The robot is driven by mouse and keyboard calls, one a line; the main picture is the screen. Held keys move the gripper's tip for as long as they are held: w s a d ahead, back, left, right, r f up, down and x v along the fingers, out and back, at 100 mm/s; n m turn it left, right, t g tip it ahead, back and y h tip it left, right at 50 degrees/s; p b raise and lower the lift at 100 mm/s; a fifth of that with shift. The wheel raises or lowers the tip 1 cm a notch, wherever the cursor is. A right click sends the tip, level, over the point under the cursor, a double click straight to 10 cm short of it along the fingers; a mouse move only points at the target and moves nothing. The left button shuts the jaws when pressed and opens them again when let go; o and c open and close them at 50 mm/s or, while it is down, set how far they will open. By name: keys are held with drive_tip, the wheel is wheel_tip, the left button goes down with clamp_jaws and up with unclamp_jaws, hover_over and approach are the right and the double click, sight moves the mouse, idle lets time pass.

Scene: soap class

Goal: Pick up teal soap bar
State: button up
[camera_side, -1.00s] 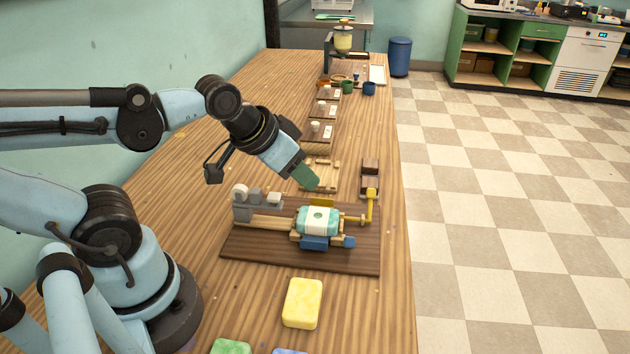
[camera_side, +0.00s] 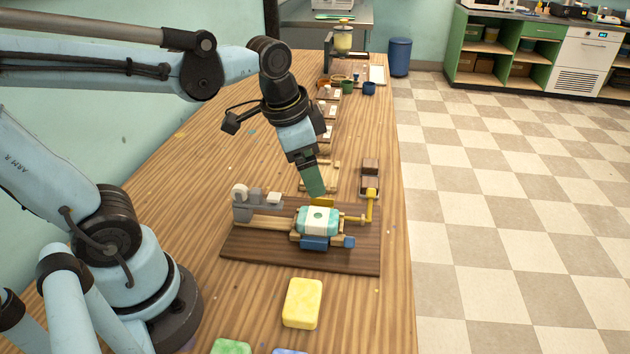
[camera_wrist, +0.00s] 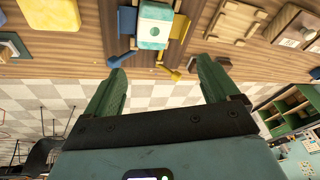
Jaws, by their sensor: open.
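The teal soap bar (camera_side: 305,222) with a pale band around its middle sits in a holder on a dark wooden board (camera_side: 262,253). In the wrist view the soap bar (camera_wrist: 156,11) is at the top centre, beyond the fingertips. My gripper (camera_side: 317,192) is above the back of the holder in the side view, pointing down, with no visible hold on the soap. In the wrist view my gripper (camera_wrist: 159,72) shows two green fingers wide apart with nothing between them.
A yellow crank (camera_side: 371,205) stands right of the soap, and a blue block (camera_side: 314,243) is at its front. A grey fixture (camera_side: 242,204) is on the board's left. A yellow soap bar (camera_side: 302,304) lies in front. A wooden rack (camera_side: 322,174) stands behind.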

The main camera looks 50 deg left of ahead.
drive_tip(key=w+m+g, duration=0.2)
drive_tip(key=m+g, duration=0.1)
drive_tip(key=m, duration=0.1)
hover_over(318, 216)
drive_tip(key=f, duration=0.6)
drive_tip(key=shift+s+d+f, duration=0.15)
drive_tip(key=shift+s+f, duration=0.05)
drive_tip(key=shift+f, duration=0.2)
drive_tip(key=shift+w+f, duration=0.2)
drive_tip(key=shift+f, duration=2.5)
drive_tip(key=shift+c, duration=0.4)
drive_tip(key=c, duration=1.1)
drive_tip(key=shift+r, duration=0.2)
